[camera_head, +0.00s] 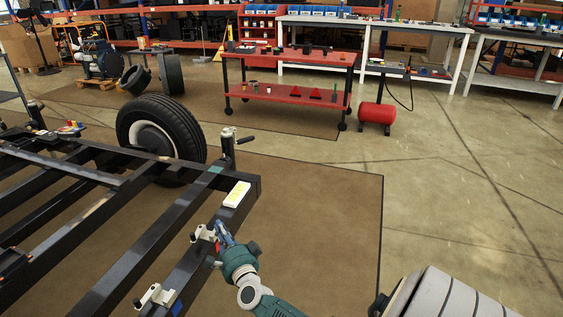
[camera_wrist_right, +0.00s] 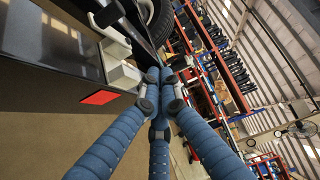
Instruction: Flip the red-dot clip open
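A white clip (camera_head: 204,232) sits on the black frame rail (camera_head: 187,265) in the head view, with red by it. In the right wrist view the white clip (camera_wrist_right: 118,62) is left of the fingertips, above a red square marker (camera_wrist_right: 99,97) on the rail. My right gripper (camera_head: 223,233) is right beside this clip. In the wrist view my right gripper's blue fingers (camera_wrist_right: 160,88) converge with their tips together, seemingly empty. Whether a tip touches the clip is unclear. A second white clip (camera_head: 155,296) sits nearer, beside a blue marker (camera_head: 177,307). My left gripper is not in view.
A white and yellow box (camera_head: 237,194) lies on the frame's end. A post with a handle (camera_head: 229,148) and a tyre (camera_head: 160,128) stand beyond. A red cart (camera_head: 290,94) is farther back.

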